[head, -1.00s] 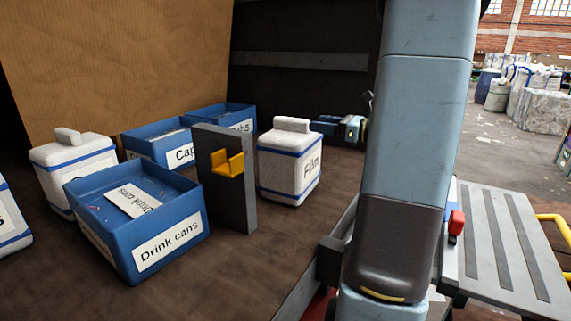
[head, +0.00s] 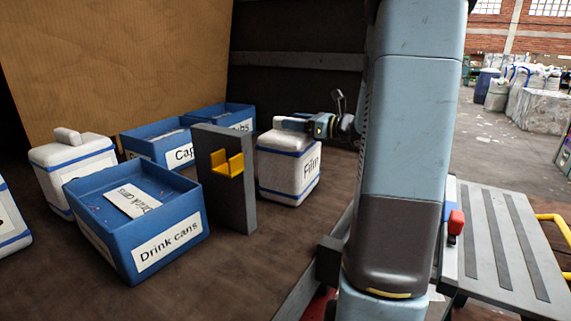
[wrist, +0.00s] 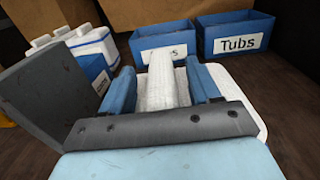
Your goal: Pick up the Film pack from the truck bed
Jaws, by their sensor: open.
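The Film pack (head: 290,174) is a white bale with blue straps and a "Film" label. It stands upright on the brown truck bed (head: 225,270), right of a grey post. My gripper (head: 286,123) is at the pack's top in the head view and partly covers its top handle. In the wrist view my gripper (wrist: 162,92) is open, with one blue finger on each side of the white handle block (wrist: 160,80). A gap shows between each finger and the handle. I cannot tell how deep the fingertips reach.
A grey post (head: 225,195) with a yellow bracket stands close left of the pack. The blue Drink cans crate (head: 165,243), the Caps crate (head: 150,148) and the Tubs crate (wrist: 250,52) are nearby. Another white pack (head: 75,165) stands at left.

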